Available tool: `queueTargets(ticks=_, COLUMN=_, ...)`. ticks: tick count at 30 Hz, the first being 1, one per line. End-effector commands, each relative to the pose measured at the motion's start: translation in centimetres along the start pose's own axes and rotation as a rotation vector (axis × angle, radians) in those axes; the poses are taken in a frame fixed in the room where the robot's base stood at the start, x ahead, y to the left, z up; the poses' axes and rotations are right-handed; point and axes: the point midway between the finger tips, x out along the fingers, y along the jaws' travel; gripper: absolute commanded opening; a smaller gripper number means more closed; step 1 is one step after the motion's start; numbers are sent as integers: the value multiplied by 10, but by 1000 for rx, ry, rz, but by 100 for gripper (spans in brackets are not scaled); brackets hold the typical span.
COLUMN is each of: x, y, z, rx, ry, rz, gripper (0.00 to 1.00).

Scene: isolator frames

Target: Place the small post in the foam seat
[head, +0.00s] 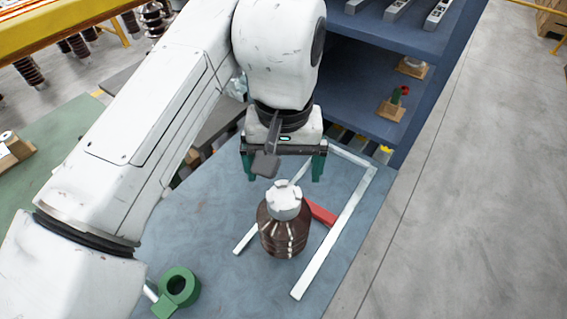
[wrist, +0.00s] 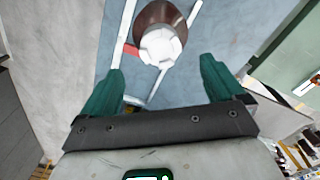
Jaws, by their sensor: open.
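A dark brown ribbed post (head: 283,238) with a white notched cap (head: 284,201) stands upright on the blue table. I take it for the small post. In the wrist view its cap (wrist: 161,46) shows beyond and between my fingertips, with the brown body (wrist: 158,14) behind. My gripper (head: 283,172) is open and empty, its green fingers apart, above and behind the cap in the head view. In the wrist view my gripper (wrist: 162,72) shows nothing between its fingers. I cannot clearly make out a foam seat.
White strips (head: 337,232) frame the table area around the post. A red bar (head: 320,213) lies beside it. A green ring-shaped part (head: 178,288) lies at the table's front left. Blue shelves (head: 360,85) rise behind, holding small items on wooden blocks (head: 391,111).

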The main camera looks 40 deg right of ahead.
Motion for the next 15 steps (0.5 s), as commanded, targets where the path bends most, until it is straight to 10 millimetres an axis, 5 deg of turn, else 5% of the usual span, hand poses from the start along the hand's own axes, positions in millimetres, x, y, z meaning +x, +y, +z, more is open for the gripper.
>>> queueTargets(ticks=6, x=-24, y=0, z=0, rx=1, ry=0, rz=0, gripper=95)
queueTargets(ticks=15, x=-28, y=1, z=-1, rx=3, ry=5, rz=2, gripper=95)
